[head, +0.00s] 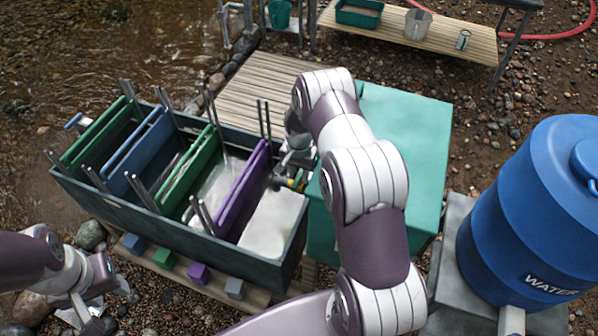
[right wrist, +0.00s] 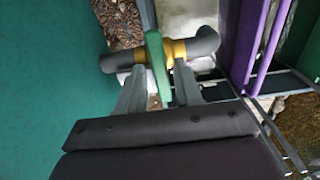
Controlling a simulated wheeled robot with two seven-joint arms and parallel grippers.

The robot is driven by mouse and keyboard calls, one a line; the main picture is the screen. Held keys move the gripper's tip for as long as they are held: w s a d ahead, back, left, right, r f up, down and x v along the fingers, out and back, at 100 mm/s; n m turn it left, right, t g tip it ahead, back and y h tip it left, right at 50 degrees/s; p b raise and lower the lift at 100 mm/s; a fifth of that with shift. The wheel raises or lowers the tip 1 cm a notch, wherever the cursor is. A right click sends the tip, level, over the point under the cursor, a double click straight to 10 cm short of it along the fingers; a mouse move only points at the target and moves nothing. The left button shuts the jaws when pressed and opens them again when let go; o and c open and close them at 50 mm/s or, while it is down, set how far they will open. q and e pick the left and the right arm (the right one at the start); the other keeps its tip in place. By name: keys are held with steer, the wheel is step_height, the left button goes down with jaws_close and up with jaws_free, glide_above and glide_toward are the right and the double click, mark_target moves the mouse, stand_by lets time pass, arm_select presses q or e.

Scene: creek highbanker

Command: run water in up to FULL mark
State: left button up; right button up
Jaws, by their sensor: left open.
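The dark long trough (head: 165,222) stands at the left in the head view, split into bays by coloured gates. Its rightmost bay (head: 270,222) has a pale, whitish surface; I cannot read a water level or FULL mark. A brass valve (right wrist: 175,50) on a grey pipe, with a green handle (right wrist: 157,66), is at the trough's right end. My right gripper (right wrist: 161,66) is at the valve, one finger each side of the handle; I cannot tell whether they press on it. My left gripper (head: 92,302) is open and empty, low at the left, apart from the trough.
A purple gate (head: 243,188), green gates and a blue gate (head: 140,150) stand in the trough. A teal box (head: 425,130) is right of it. A blue WATER barrel (head: 530,215) stands far right. A wooden bench (head: 455,42) is behind. Coloured blocks lie before the trough.

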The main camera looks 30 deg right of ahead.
mark_target(299, 176)
jaws_close()
steer(key=n, duration=0.2)
steer(key=shift+f+n+b, duration=0.1)
steer(key=shift+n+b, duration=0.2)
steer(key=n, duration=0.3)
steer(key=shift+o, duration=1.6)
jaws_free()
step_height(299, 176, up, 13)
steer(key=shift+b, duration=0.3)
